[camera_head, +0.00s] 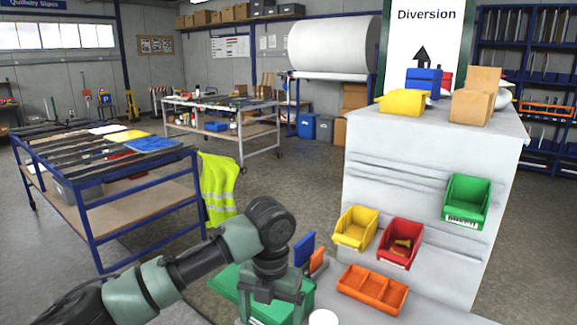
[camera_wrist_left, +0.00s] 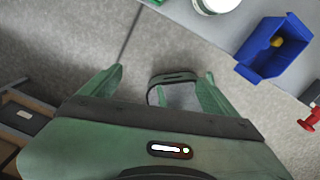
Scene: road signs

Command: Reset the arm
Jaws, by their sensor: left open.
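My left arm comes in from the lower left in the head view and bends down at a dark wrist joint. My left gripper (camera_head: 271,308) hangs there, pointing down, in front of a green box (camera_head: 224,283). In the left wrist view the two green fingers of my left gripper (camera_wrist_left: 157,82) stand wide apart, with nothing seen held. A dark-rimmed loop-shaped thing (camera_wrist_left: 174,77) shows beyond the fingers; I cannot tell what it is. My right gripper is not in view.
A grey panel unit (camera_head: 433,160) at the right carries yellow (camera_head: 356,228), red (camera_head: 400,243) and green (camera_head: 466,201) bins. An orange tray (camera_head: 372,289) lies before it. A blue-framed cart (camera_head: 140,222) stands left. Free floor (camera_head: 300,180) lies between. A blue bin (camera_wrist_left: 266,50) shows in the left wrist view.

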